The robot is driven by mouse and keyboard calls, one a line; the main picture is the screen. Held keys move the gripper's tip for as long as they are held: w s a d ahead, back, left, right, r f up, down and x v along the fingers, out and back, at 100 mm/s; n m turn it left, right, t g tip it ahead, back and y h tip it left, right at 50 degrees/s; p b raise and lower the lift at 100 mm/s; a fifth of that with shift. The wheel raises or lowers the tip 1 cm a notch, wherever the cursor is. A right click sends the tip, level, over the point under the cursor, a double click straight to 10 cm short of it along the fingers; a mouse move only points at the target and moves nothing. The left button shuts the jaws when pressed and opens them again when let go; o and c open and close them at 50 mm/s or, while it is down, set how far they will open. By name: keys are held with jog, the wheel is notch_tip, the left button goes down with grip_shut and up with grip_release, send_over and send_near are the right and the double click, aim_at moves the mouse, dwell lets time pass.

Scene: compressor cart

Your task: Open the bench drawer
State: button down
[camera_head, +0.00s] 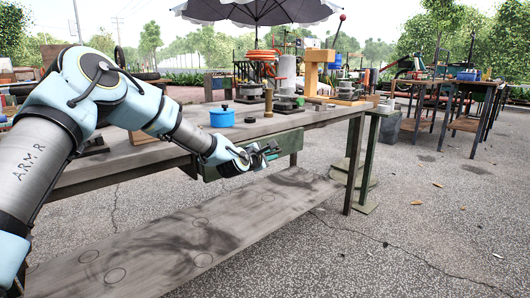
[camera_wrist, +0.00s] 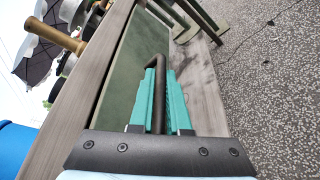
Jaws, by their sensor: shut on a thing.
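The bench drawer has a dark green front (camera_head: 285,147) under the edge of the wooden bench top; it also fills the upper middle of the wrist view (camera_wrist: 125,75). A dark bar handle (camera_wrist: 159,66) stands out from this front. My gripper (camera_head: 268,154) is at the drawer front, partly covering it in the head view. In the wrist view its two teal fingers (camera_wrist: 161,92) lie on either side of the handle, shut on it. I cannot tell whether the drawer stands slightly out from the bench.
A lower wooden shelf (camera_head: 215,225) extends beneath the drawer. The paved ground (camera_head: 420,235) to the right is open.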

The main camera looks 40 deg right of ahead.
jog(key=s+a, duration=0.1)
jog(key=s, duration=1.9)
jog(key=shift+s, duration=0.35)
jog(key=shift+a, duration=0.1)
jog(key=c, duration=0.9)
grip_release()
jog(key=p+v, duration=0.1)
jog(key=v, duration=0.9)
jog(key=shift+s+a+r, duration=0.1)
jog(key=shift+s+a, duration=0.1)
jog(key=shift+a, duration=0.15)
